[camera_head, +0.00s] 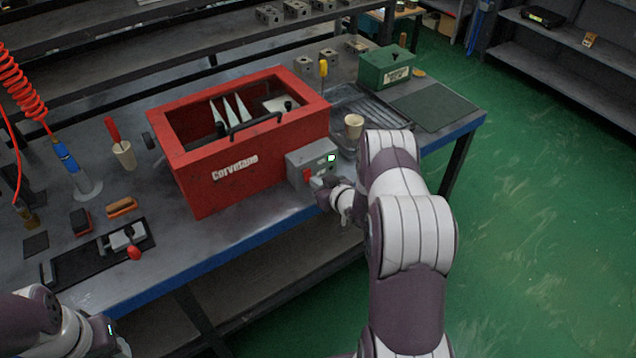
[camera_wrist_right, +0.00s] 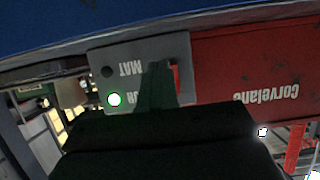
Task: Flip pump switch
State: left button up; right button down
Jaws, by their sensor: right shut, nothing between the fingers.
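A grey control box (camera_head: 311,163) is fixed to the right end of the red Corvelane tank (camera_head: 235,160). It has a lit green light (camera_head: 331,157) and a red switch (camera_head: 307,174) on its front. My right gripper (camera_head: 325,184) is shut and empty right at the front of this box. In the right wrist view, which shows the box (camera_wrist_right: 118,60) upside down, the dark closed fingers (camera_wrist_right: 158,85) cover part of its face beside the red switch (camera_wrist_right: 176,77). I cannot tell whether they touch it. The green light (camera_wrist_right: 114,100) is lit there too. Only part of my left arm shows, at lower left.
A beige cup (camera_head: 353,127) stands behind my right arm near a ribbed tray (camera_head: 375,108). A green box (camera_head: 386,68) sits at the back right. A black fixture with a red knob (camera_head: 134,253) lies at the front left. The table's blue front edge (camera_head: 220,251) runs below.

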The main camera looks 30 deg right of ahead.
jog(key=f+t+b, duration=0.1)
jog(key=b, duration=0.2)
jog(key=shift+w+f, duration=0.15)
jog(key=shift+f, duration=0.2)
jog(key=shift+r+p, duration=0.65)
jog(key=shift+r, duration=0.05)
jog(key=shift+w+r+p, duration=0.1)
jog(key=shift+r+p, duration=0.55)
jog(key=shift+r, duration=0.3)
